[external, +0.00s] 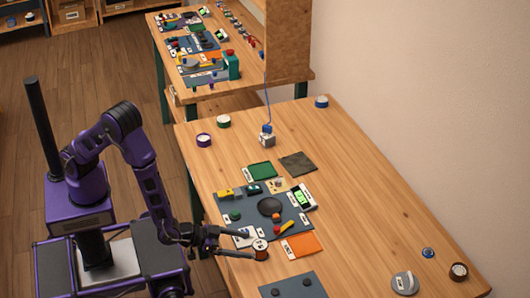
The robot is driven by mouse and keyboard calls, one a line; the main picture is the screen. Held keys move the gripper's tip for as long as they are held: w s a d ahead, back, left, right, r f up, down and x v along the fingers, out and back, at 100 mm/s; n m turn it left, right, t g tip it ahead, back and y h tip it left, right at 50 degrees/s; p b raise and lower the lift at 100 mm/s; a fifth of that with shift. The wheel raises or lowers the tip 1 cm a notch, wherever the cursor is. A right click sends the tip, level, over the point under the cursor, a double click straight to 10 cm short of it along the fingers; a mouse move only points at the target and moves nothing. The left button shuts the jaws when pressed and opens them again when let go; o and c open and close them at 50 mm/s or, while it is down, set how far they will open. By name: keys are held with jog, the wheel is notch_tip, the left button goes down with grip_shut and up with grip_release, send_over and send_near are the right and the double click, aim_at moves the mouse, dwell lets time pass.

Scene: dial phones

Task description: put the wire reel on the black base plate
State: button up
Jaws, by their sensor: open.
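My gripper (249,245) is open at the near left edge of the table. Its two fingers point right, one on each side of a small round reel-like piece (260,246) with a pale top and a reddish-brown side. I cannot tell whether the fingers touch it. It looks like the wire reel, but it is too small to be sure. A round black plate (269,206) lies on the dark grey mat, beyond the gripper; it looks like the black base plate. Its top looks bare.
Small parts crowd the grey mat (239,206). An orange sheet (304,244) lies right of the gripper, a grey-blue plate (293,287) in front. The table's right side is mostly clear.

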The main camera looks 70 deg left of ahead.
jog(key=v, duration=0.7)
jog(key=shift+o, duration=0.5)
jog(key=shift+s+a+r, duration=0.2)
jog(key=shift+s, duration=0.35)
jog(key=shift+d, duration=0.1)
